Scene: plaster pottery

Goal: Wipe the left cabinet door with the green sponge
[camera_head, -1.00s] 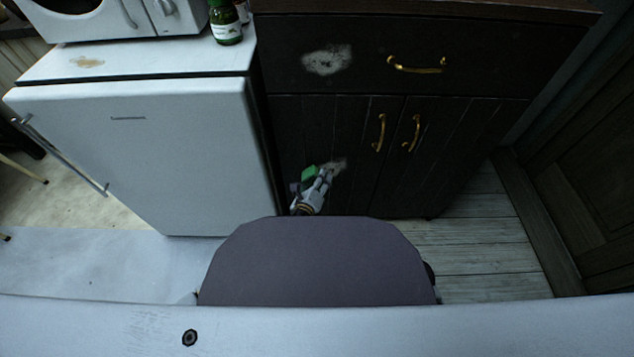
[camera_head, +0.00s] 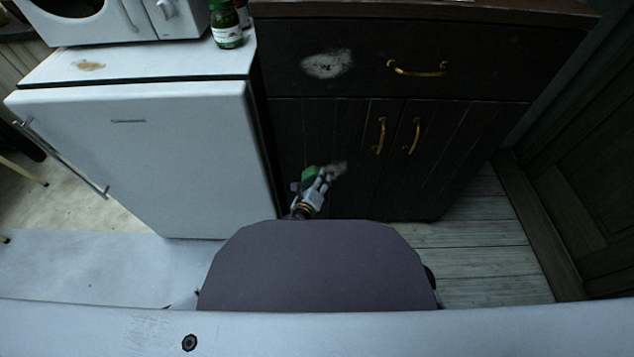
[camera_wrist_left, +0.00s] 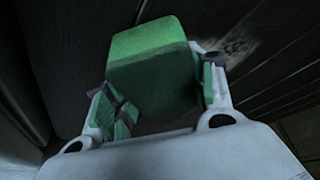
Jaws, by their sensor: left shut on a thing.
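The green sponge (camera_head: 309,174) is in my left gripper (camera_head: 316,181), low in front of the left cabinet door (camera_head: 300,130). In the left wrist view the sponge (camera_wrist_left: 150,55) sits between the two fingers of the left gripper (camera_wrist_left: 160,95), which is shut on it. A pale stain (camera_head: 337,168) shows on the dark left door just right of the gripper; it also shows in the left wrist view (camera_wrist_left: 238,48). I cannot tell whether the sponge touches the door. My right gripper is not in view.
A white fridge (camera_head: 180,150) stands close on the left of the cabinet. The drawer above has another pale stain (camera_head: 327,63) and a brass handle (camera_head: 417,69). Brass door handles (camera_head: 380,135) stick out to the right. Floor at the right (camera_head: 480,240) is clear.

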